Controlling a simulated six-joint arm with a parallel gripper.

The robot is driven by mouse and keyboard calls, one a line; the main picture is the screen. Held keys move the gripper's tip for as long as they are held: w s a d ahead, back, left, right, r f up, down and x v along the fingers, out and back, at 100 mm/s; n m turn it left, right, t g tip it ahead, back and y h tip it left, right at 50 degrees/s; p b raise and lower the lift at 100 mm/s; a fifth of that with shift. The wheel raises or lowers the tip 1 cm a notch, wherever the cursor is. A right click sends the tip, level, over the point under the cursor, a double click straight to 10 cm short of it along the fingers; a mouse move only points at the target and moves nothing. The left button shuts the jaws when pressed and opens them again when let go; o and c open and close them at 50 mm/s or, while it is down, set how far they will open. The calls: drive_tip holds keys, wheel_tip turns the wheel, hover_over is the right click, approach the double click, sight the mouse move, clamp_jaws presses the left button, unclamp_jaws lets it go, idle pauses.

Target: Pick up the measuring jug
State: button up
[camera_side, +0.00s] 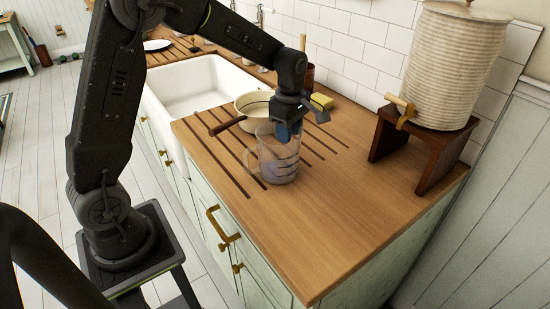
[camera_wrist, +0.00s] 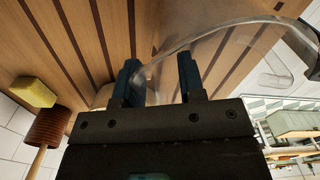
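The clear measuring jug (camera_side: 279,166) stands upright on the wooden counter, its handle toward the left in the side view. My gripper (camera_side: 289,132) points down at the jug's upper right part, its fingers overlapping the rim in that view. In the wrist view, the jug's clear rim (camera_wrist: 232,26) curves behind one finger and into the gap between the fingertips (camera_wrist: 160,78). The fingers are apart, so my gripper is open. I cannot tell whether either finger touches the jug wall. The jug's base is hidden in the wrist view.
A cream pan (camera_side: 252,104) with a wooden handle sits just behind the jug. A yellow sponge (camera_side: 321,102) lies near the tiled wall. A ribbed dispenser (camera_side: 452,65) on a dark wooden stand (camera_side: 436,160) is at right. The counter's front right (camera_side: 330,230) is clear.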

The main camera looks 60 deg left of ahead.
drive_tip(key=shift+f, duration=0.55)
clamp_jaws()
